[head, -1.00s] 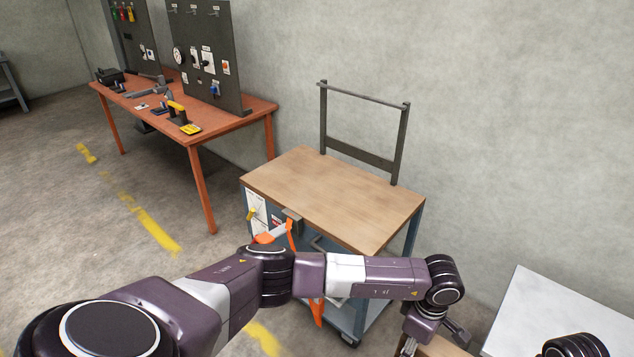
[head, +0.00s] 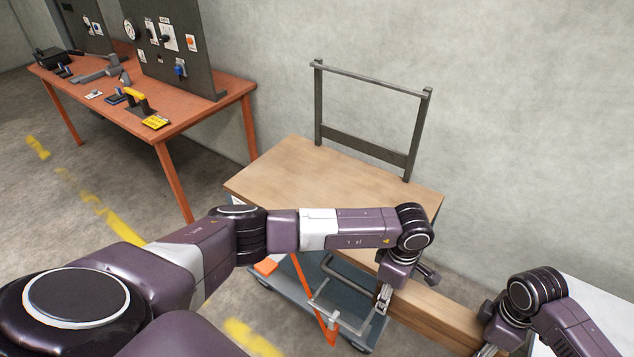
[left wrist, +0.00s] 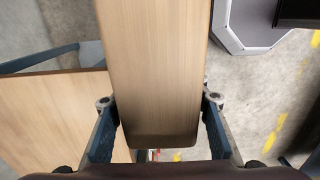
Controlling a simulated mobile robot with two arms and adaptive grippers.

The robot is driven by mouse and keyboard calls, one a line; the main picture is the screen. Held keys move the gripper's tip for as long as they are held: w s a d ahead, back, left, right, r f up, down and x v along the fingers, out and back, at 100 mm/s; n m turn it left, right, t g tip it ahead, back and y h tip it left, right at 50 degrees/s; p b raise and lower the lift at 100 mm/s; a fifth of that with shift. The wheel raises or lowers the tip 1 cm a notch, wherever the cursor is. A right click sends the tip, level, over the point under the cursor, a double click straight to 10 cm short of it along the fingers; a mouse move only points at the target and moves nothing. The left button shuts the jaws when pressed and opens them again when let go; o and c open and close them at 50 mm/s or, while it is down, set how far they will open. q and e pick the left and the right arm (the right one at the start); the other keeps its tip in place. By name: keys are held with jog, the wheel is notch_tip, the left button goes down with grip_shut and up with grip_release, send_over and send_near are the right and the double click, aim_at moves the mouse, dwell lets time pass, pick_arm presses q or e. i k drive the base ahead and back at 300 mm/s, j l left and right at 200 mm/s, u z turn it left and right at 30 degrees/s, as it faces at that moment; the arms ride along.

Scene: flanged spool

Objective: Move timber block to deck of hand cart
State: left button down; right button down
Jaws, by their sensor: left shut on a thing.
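The timber block (head: 432,312) is a long light-brown beam at the lower right of the head view. My left gripper (head: 384,297) is shut on its left end, near the front right corner of the cart. In the left wrist view the block (left wrist: 158,70) runs between the two fingers of the left gripper (left wrist: 160,118). The hand cart's wooden deck (head: 325,172) is empty where it shows; my left arm hides its front part. The deck (left wrist: 55,115) also shows left of the block in the wrist view. My right gripper (head: 488,349) is at the block's right end, its fingers mostly hidden.
The cart's grey upright handle frame (head: 370,149) stands at the deck's back edge by the wall. An orange bench (head: 190,115) with tools and a dark panel (head: 165,45) stands at the left. A pale surface (head: 600,300) lies behind my right arm.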

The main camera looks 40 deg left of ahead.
aim_at(327, 195)
jog(key=i+j, duration=0.15)
jog(key=j, duration=0.25)
jog(key=i+j, duration=0.15)
jog(key=j, duration=0.25)
jog(key=i+j, duration=0.15)
jog(key=j, duration=0.25)
jog(key=i+j, duration=0.15)
jog(key=j, duration=0.2)
jog(key=i+j, duration=0.15)
jog(key=j, duration=0.25)
jog(key=i+j, duration=0.1)
jog(key=j, duration=0.3)
